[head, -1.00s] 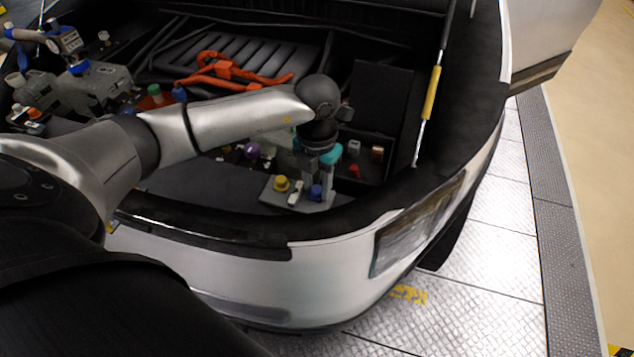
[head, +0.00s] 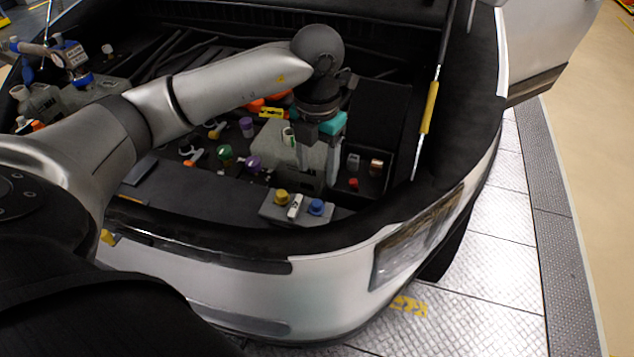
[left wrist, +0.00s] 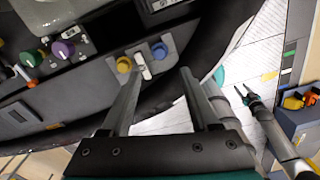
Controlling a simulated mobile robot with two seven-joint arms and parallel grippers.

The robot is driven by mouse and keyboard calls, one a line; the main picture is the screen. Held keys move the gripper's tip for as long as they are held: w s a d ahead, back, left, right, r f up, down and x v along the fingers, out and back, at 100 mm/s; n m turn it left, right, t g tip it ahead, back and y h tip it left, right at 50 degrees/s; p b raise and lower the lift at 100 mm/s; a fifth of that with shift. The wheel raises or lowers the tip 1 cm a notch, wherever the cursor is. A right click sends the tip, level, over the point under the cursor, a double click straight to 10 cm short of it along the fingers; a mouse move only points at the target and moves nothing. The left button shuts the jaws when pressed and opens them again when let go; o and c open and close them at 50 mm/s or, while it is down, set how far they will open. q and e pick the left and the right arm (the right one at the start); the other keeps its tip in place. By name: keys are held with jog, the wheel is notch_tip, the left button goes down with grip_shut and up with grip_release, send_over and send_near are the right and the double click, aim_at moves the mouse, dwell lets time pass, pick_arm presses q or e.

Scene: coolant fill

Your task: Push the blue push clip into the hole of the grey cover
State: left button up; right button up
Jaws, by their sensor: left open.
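The blue push clip (head: 317,207) stands at the right end of a small grey holder (head: 268,211), beside a white clip and a yellow clip. In the left wrist view the blue clip (left wrist: 159,50) is just beyond the fingertips. My left gripper (head: 318,174) is open and empty, pointing down above and behind the holder; it also shows in the left wrist view (left wrist: 158,77). A flat dark grey panel (head: 195,188), apparently the grey cover, lies left of the holder; its hole is not clear. At the right of the left wrist view, a small dark forked end (left wrist: 252,97) may be my right gripper.
The car's front bumper (head: 215,275) runs along the near side. A strut with a yellow sleeve (head: 429,108) rises at the right. Purple and green caps (head: 225,152) and a grey block stand behind the panel. A bin with small parts (head: 376,168) is right of my left gripper.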

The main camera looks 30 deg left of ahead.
pick_arm(q)
notch_tip(320, 180, up, 5)
jog(key=shift+r, duration=0.1)
dwell(0.7)
